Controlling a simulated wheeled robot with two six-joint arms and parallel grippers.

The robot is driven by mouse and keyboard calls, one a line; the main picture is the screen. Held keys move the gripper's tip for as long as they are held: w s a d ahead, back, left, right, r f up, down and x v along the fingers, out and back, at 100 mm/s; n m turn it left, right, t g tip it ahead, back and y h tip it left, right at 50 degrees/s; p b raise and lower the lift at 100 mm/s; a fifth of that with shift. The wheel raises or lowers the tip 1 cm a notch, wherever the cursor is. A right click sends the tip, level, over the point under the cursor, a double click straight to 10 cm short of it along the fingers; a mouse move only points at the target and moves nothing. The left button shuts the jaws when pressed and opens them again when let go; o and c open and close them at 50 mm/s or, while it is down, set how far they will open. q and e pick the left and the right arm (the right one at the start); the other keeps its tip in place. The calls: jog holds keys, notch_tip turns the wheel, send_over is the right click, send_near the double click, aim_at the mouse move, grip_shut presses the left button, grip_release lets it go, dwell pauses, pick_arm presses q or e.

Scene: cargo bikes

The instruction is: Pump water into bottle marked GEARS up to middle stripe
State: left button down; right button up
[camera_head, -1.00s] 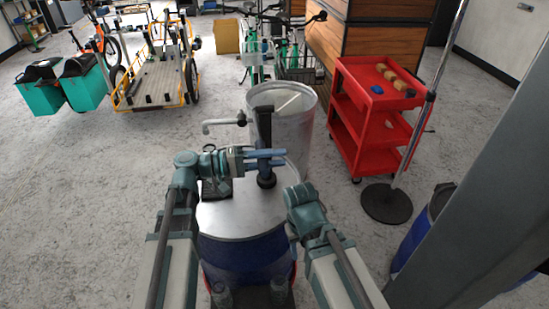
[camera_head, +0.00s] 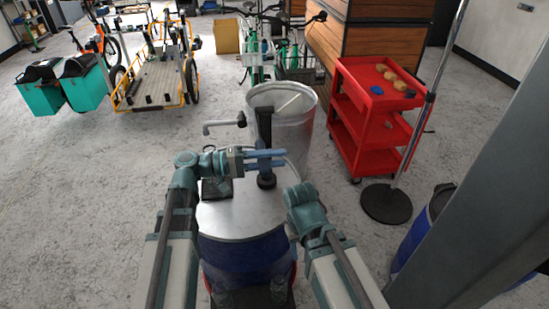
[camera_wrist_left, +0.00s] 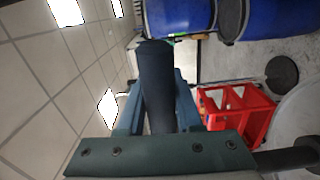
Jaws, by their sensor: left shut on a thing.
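A hand pump stands on the blue drum's pale lid (camera_head: 240,222). Its grey spout (camera_head: 222,124) points left, and its dark upright handle (camera_head: 265,130) stands to the right. My left gripper (camera_head: 268,158) has its blue fingers around the lower part of this dark upright. In the left wrist view, a black cylindrical grip (camera_wrist_left: 157,85) sits between the fingers, and the gripper is shut on it. A small dark stand (camera_head: 217,190) on the lid is partly hidden by my left arm. I cannot make out a bottle marked GEARS or its stripes. My right gripper does not show.
A grey metal bin (camera_head: 306,120) stands just behind the drum. A red cart (camera_head: 350,110) with small items is at the right, beside a pole on a round black base (camera_head: 386,204). A cargo bike (camera_head: 158,80) stands at the back left. The left floor is open.

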pick_arm(q)
jog(key=w+r+n+p, duration=0.3)
jog(key=r+n+p, duration=0.1)
jog(key=r+p, duration=0.3)
jog(key=w+a+r+n+p, duration=0.1)
jog(key=w+r+n+p, duration=0.1)
jog(key=r+n+p, duration=0.3)
jog(key=shift+w+r+p, duration=0.4)
jog(key=shift+r+p, duration=1.35)
jog(key=shift+r, duration=0.3)
jog(key=shift+a, duration=0.1)
jog(key=c, duration=0.6)
grip_release()
jog(key=s+a, duration=0.1)
jog(key=a, duration=0.3)
jog(key=s+a, duration=0.1)
jog(key=a, duration=0.8)
jog(key=shift+s+a, duration=0.3)
jog(key=shift+s, duration=0.1)
